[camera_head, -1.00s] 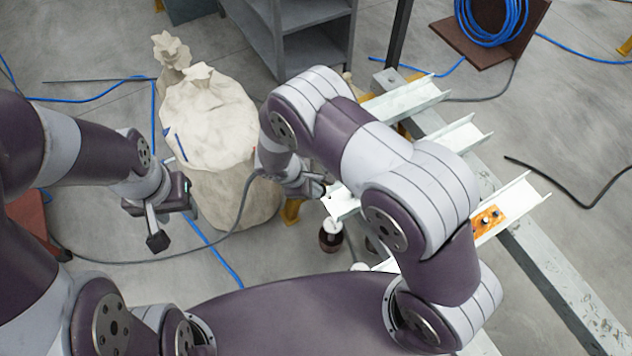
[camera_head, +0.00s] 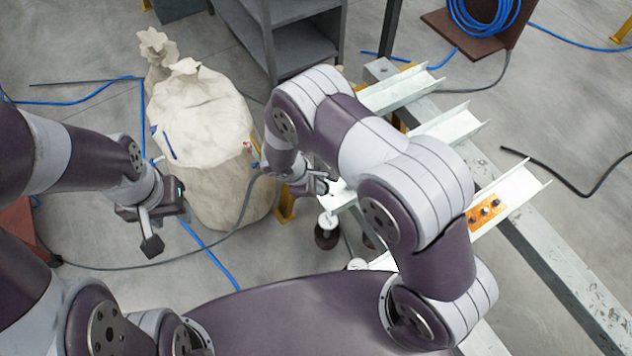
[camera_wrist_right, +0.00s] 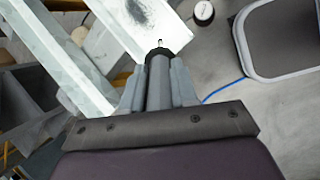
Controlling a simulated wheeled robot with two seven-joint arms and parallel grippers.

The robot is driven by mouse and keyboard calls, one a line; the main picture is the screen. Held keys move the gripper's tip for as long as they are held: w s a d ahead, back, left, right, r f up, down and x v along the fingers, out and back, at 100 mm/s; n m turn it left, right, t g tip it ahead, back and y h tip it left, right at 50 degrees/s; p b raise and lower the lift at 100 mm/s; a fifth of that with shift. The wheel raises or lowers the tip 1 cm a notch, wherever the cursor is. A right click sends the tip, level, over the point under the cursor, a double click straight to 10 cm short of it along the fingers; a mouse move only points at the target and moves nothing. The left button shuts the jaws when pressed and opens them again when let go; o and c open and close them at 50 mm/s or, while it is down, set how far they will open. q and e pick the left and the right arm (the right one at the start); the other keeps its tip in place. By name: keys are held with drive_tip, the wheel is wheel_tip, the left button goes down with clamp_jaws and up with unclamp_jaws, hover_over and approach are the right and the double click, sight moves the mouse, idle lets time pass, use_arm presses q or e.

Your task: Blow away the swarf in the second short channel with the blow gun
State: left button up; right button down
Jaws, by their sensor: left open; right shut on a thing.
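Pale short channels lie side by side on the right in the head view: a far one (camera_head: 402,91), a middle one (camera_head: 455,124) and a near one (camera_head: 512,190). My right arm covers much of the middle and near ones. My right gripper (camera_head: 318,187) is by the left end of a channel, shut on the blow gun (camera_wrist_right: 159,72), which is mostly hidden in the head view. In the right wrist view its nozzle tip points at a pale channel (camera_wrist_right: 165,30) with a dark patch of swarf (camera_wrist_right: 138,10). My left gripper (camera_head: 152,228) is open and empty above the floor.
A tied, pale sack (camera_head: 205,130) stands left of my right gripper. A grey shelf (camera_head: 300,40) is behind. A long beam (camera_head: 560,270) runs under the channels. An orange plate (camera_head: 486,212) with dark knobs sits on the near channel. Hoses cross the floor.

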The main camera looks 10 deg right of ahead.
drive_tip(key=shift+f+b, duration=0.5)
drive_tip(key=shift+f, duration=0.05)
drive_tip(key=shift+d, duration=0.15)
drive_tip(key=shift+w+d+r, duration=0.15)
drive_tip(key=shift+w+d, duration=0.2)
drive_tip(key=shift+d, duration=0.55)
drive_tip(key=shift+w+d+b, duration=0.35)
drive_tip(key=shift+d, duration=0.6)
drive_tip(key=shift+w+d+f, duration=0.1)
drive_tip(key=shift+d, duration=0.35)
drive_tip(key=shift+w+d+f, duration=0.1)
drive_tip(key=shift+d, duration=0.3)
drive_tip(key=shift+b, duration=0.3)
drive_tip(key=shift+d, duration=0.15)
